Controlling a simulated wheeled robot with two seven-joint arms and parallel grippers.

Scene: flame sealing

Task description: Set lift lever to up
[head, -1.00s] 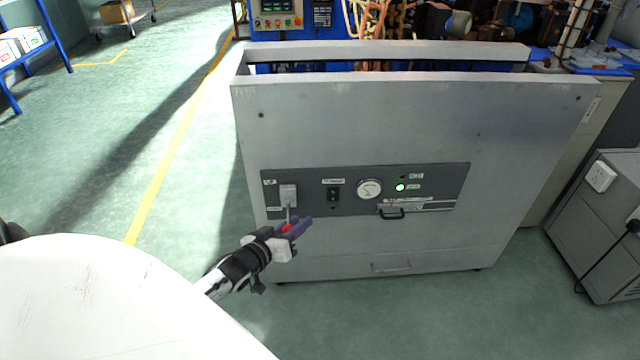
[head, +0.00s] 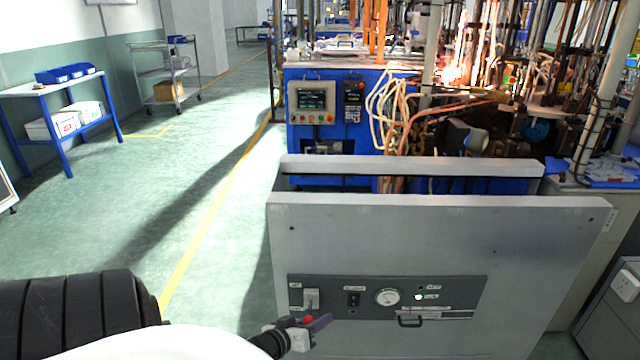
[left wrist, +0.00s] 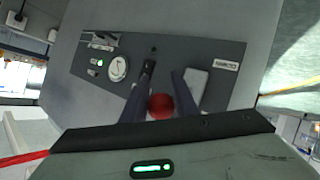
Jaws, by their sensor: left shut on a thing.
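The lift lever (head: 309,319) has a red ball knob and comes out of a light mounting plate (head: 311,298) at the left end of the dark control panel (head: 455,290). The knob sits a little below the plate in the head view, and the stem is mostly hidden. My left gripper (head: 318,323) is at the lever, shut on the red knob. In the left wrist view the red knob (left wrist: 160,106) sits between the two dark fingers, with the plate (left wrist: 197,84) just beyond. My right gripper is not in view.
The panel also carries a black switch (head: 353,298), a round gauge (head: 387,297), a green light (head: 419,297) and a handle (head: 410,321). The grey cabinet (head: 400,235) stands before a machine with flames (head: 452,73). Open floor (head: 215,180) lies left.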

